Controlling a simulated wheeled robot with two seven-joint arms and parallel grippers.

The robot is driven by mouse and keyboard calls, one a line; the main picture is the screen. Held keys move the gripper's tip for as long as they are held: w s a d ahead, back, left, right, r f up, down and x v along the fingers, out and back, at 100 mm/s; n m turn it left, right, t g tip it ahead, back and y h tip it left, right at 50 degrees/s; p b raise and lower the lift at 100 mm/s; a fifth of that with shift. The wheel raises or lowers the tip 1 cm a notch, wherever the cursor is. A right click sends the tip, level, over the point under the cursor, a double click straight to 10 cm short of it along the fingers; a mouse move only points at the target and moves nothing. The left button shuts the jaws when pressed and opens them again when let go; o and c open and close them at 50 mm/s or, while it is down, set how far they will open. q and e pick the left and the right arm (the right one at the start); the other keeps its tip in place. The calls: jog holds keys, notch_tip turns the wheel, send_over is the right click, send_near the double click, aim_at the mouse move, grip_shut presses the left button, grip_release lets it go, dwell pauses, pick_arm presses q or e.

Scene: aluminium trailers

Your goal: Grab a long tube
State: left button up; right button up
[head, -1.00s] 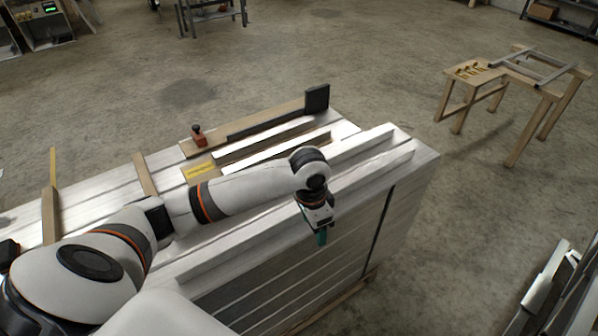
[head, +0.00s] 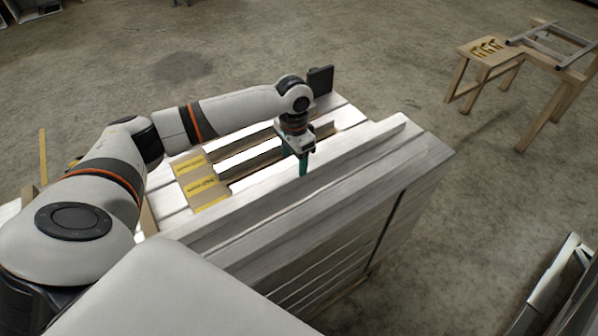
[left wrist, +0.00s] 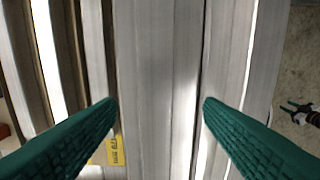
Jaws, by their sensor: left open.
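Several long silvery aluminium tubes (head: 330,165) lie side by side on top of a stack of profiles. My left gripper (head: 303,172) points down over the stack's top, close to one of the long tubes. In the left wrist view the gripper (left wrist: 160,105) is open, its two green fingers apart, with a wide long tube (left wrist: 158,60) running lengthwise between them. Nothing is gripped. I cannot tell how far above the tube the fingertips are.
Wooden spacers with yellow labels (head: 203,184) lie across the stack, and a dark upright block (head: 320,79) stands at its far end. A wooden stand (head: 475,60) is at the back right. Metal profiles (head: 562,285) stand at the lower right. Concrete floor between is clear.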

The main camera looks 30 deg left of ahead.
pick_arm(q)
jog(key=shift+f, duration=0.6)
jog(key=shift+w+f, duration=0.1)
jog(key=shift+f, duration=0.2)
jog(key=shift+w+f, duration=0.15)
jog(key=shift+f, duration=0.2)
jog(key=f, duration=0.2)
jog(key=w+f, duration=0.1)
jog(key=f, duration=0.1)
jog(key=shift+w+d+f, duration=0.1)
jog(key=shift+w, duration=0.05)
jog(key=shift+f, duration=0.25)
pick_arm(e)
jog(key=shift+w+a+r, duration=0.2)
jog(key=shift+w+a, duration=0.35)
jog(key=shift+w, duration=0.05)
pick_arm(q)
jog(key=shift+c, duration=0.5)
pick_arm(e)
jog(key=shift+s, duration=0.1)
